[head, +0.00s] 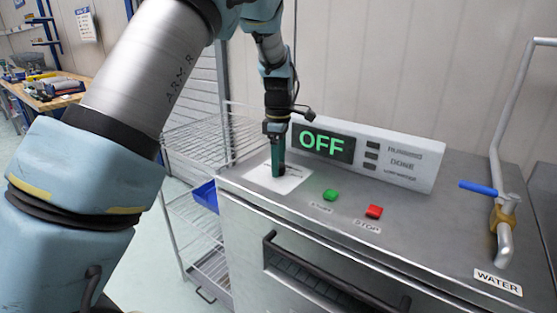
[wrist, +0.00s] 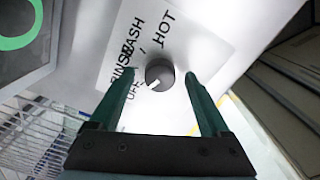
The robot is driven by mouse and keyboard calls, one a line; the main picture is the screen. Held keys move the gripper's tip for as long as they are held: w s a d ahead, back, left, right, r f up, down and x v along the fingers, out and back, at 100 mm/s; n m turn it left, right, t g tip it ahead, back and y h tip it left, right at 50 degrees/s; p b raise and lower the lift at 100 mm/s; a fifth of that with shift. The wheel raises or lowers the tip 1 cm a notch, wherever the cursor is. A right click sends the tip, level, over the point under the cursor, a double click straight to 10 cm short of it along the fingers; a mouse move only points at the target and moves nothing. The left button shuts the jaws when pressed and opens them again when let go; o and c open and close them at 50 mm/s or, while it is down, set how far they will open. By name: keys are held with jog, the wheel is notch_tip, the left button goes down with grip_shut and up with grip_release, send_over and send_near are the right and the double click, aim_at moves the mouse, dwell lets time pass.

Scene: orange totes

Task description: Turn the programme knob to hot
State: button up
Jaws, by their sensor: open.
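The programme knob (wrist: 159,73) is a small grey round knob on a white label plate (wrist: 205,40) in the wrist view. Its white mark points to the lower left, towards the word OFF. Printed words around it read OFF, RINSE, WASH and HOT, with HOT at the upper right. My gripper (wrist: 162,76) is open, with one green finger on each side of the knob; I cannot tell whether they touch it. In the head view my gripper (head: 278,168) points down at the label plate (head: 268,181), and the knob is mostly hidden.
A display (head: 323,142) on the machine reads OFF in green. A green button (head: 330,195) and a red button (head: 374,211) sit to the right of the plate. A blue-handled water tap (head: 480,188) stands at the right. A wire rack (head: 200,140) is on the left.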

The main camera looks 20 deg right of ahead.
jog(key=shift+c, duration=0.4)
grip_shut()
